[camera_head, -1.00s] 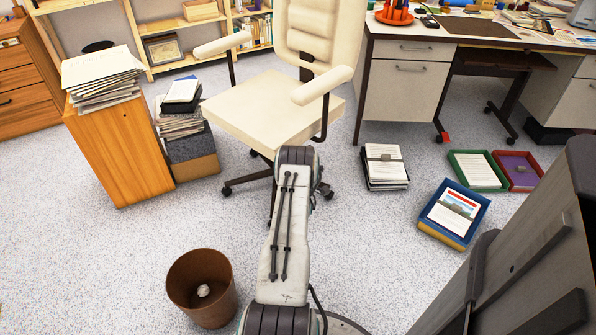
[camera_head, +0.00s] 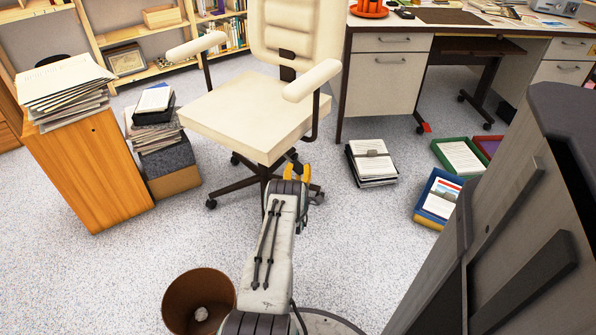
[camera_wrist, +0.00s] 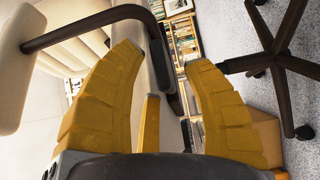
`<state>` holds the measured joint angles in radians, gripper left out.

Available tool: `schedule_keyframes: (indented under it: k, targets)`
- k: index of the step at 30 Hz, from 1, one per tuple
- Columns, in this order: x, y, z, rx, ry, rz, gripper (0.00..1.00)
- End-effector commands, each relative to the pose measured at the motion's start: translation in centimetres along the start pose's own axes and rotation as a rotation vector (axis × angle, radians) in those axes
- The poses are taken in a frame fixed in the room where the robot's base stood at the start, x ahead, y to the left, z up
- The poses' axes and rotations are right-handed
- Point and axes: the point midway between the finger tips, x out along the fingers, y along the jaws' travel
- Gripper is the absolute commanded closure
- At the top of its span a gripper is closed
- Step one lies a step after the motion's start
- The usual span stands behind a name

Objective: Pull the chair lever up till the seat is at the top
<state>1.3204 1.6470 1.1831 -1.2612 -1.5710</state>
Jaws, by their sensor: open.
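The cream office chair (camera_head: 250,115) stands ahead on a dark wheeled base, its seat above my gripper. My gripper (camera_head: 297,175) shows as yellow fingers at the end of my arm, near the seat's right front side and under its edge. In the wrist view, my gripper (camera_wrist: 163,56) is open, its yellow fingers spread wide. The chair's dark armrest support (camera_wrist: 95,27) and cream seat side show beyond and between the fingers. No hold on anything shows.
A wooden cabinet (camera_head: 90,180) and paper stacks stand left of the chair. A bin (camera_head: 182,300) stands at front left. A desk (camera_head: 385,75) is behind right. A paper pile (camera_head: 370,160) and a blue tray (camera_head: 438,198) lie right.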

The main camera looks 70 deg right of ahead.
Motion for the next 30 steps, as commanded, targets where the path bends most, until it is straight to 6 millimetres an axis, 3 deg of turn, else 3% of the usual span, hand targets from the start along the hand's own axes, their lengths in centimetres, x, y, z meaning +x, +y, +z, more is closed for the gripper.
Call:
schedule_keyframes:
  k: [9, 20, 30]
  targets:
    - [1.8, -0.1, 0.0, 0.001, 0.000, -0.001, 0.55]
    - [2.0, 0.0, 0.0, 0.001, 0.000, -0.002, 0.53]
    - [1.9, 0.0, 0.0, 0.001, 0.000, -0.002, 0.83]
